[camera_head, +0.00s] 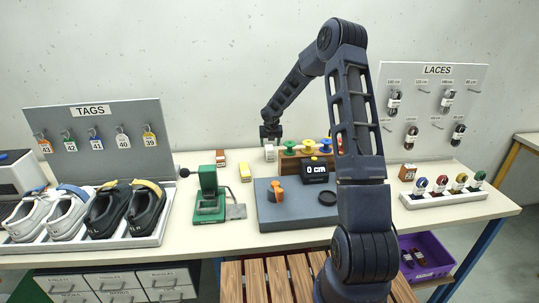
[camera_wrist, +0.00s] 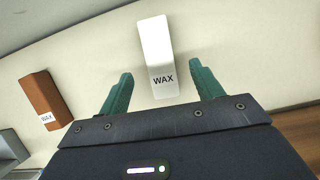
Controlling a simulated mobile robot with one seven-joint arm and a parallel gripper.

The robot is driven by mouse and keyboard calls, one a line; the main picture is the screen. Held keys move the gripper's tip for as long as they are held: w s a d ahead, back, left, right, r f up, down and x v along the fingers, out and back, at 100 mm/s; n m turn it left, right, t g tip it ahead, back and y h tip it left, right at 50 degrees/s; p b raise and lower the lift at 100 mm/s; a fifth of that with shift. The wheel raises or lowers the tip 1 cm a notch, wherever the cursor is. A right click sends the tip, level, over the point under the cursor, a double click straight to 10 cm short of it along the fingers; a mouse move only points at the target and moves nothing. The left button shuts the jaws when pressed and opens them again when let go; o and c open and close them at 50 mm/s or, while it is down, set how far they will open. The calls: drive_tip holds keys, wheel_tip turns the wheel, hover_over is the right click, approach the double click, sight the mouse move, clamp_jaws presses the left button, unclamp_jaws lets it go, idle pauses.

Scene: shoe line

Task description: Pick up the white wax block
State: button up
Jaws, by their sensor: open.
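The white wax block (camera_wrist: 157,45) stands out in the wrist view, with a WAX label on its near end. It lies between and beyond the two green fingertips of my gripper (camera_wrist: 160,75). The fingers are spread, with a gap on both sides of the block. In the head view, the white block (camera_head: 269,153) is on the table at the back, just under my gripper (camera_head: 270,141). My gripper points down there and is empty. How far the fingertips are above the table is hard to tell.
A brown wax block (camera_wrist: 42,97) lies to the left in the wrist view. A rack of coloured spools (camera_head: 308,148) stands close on the right. A green press (camera_head: 209,197) is in front.

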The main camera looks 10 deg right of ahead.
sight(270, 150)
drive_tip(key=shift+x, duration=3.35)
drive_tip(key=shift+s, duration=0.1)
drive_tip(key=c, duration=1.2)
